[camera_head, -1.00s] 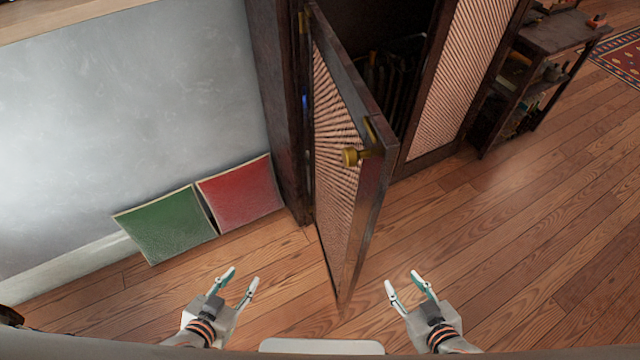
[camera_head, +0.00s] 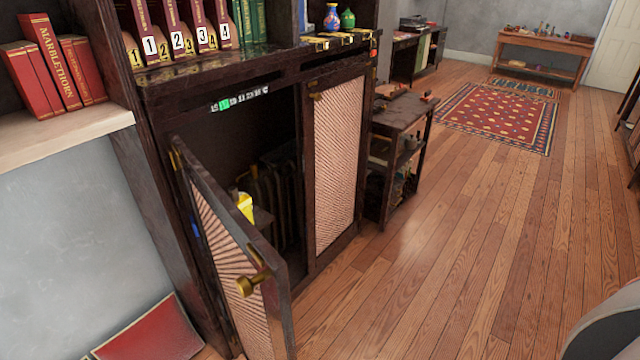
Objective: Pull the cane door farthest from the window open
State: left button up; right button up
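The left cane door (camera_head: 218,240) of the dark wooden cabinet stands swung open, its free edge toward me. It has a woven cane panel, a dark frame and a brass knob (camera_head: 247,286). The right cane door (camera_head: 338,160) is shut flush with the cabinet front. The cabinet's inside behind the left door is dark, with a yellow object (camera_head: 245,207) and upright shapes that I cannot make out. No window is in view, so I cannot tell which door is farthest from it. Neither of my grippers is in this view.
Numbered red binders (camera_head: 172,30) and books (camera_head: 50,65) fill shelves above and left. A red panel (camera_head: 155,332) leans at the wall, lower left. A small dark shelf unit (camera_head: 400,115) stands right of the cabinet. The wooden floor (camera_head: 470,230) is clear in front, with a patterned rug (camera_head: 500,115) beyond.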

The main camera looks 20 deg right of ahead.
aim_at(335, 105)
jog(key=l+u, duration=0.3)
jog(key=l, duration=0.6)
jog(key=k+l+u, duration=0.1)
jog(key=l+u, duration=0.25)
jog(key=l, duration=0.5)
jog(key=i+l+u, duration=0.1)
jog(key=l, duration=0.4)
jog(key=l+u, duration=0.15)
jog(key=l, duration=0.3)
